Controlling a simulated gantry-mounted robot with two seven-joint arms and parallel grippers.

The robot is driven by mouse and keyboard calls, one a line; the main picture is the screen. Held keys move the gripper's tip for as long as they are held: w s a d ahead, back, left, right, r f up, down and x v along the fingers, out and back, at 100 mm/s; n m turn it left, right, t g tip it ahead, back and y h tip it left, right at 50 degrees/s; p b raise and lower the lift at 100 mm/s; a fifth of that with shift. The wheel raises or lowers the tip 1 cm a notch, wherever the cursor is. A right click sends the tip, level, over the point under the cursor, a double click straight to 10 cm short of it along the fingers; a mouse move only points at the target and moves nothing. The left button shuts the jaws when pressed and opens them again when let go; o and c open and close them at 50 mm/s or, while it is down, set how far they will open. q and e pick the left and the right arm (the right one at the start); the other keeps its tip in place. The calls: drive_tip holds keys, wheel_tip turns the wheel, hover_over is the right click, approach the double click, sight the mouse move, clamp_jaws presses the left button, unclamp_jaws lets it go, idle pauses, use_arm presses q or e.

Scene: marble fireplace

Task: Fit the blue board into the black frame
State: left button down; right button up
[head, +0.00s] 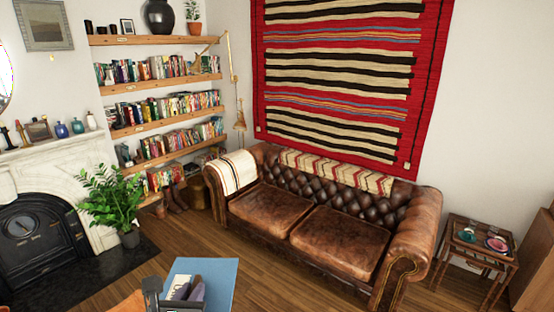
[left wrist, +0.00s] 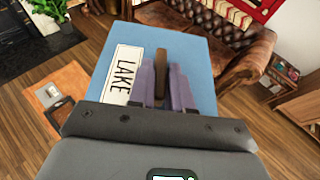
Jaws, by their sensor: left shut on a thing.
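The blue board (head: 222,274) is a flat blue panel at the bottom centre of the head view. It fills the middle of the left wrist view (left wrist: 205,62), with a white label reading LAKE on it and a brown upright grip (left wrist: 161,72). My left gripper (head: 187,287) is shut on this grip, with one purple-grey finger on each side; the fingers also show in the left wrist view (left wrist: 163,82). The board's near edge is hidden behind the gripper. My right gripper is not in view.
An orange-brown surface (left wrist: 72,85) with a small pale plate (left wrist: 47,95) lies left of the board in the left wrist view. A brown leather sofa (head: 320,222) stands behind. A potted plant (head: 112,205) stands by the fireplace (head: 40,240). Wooden floor between is open.

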use_arm(q)
drive_tip(key=a+r+p, duration=0.1)
drive_tip(key=r, duration=0.1)
drive_tip(key=a+r+p, duration=0.1)
drive_tip(key=r+p, duration=0.1)
drive_tip(key=a+r+p, duration=0.1)
drive_tip(key=r+p, duration=0.1)
drive_tip(key=r, duration=0.1)
drive_tip(key=shift+w, duration=0.1)
drive_tip(key=shift+a+r+p, duration=0.45)
drive_tip(key=shift+p, duration=0.1)
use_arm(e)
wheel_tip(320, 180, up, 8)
use_arm(q)
drive_tip(key=shift+d, duration=0.1)
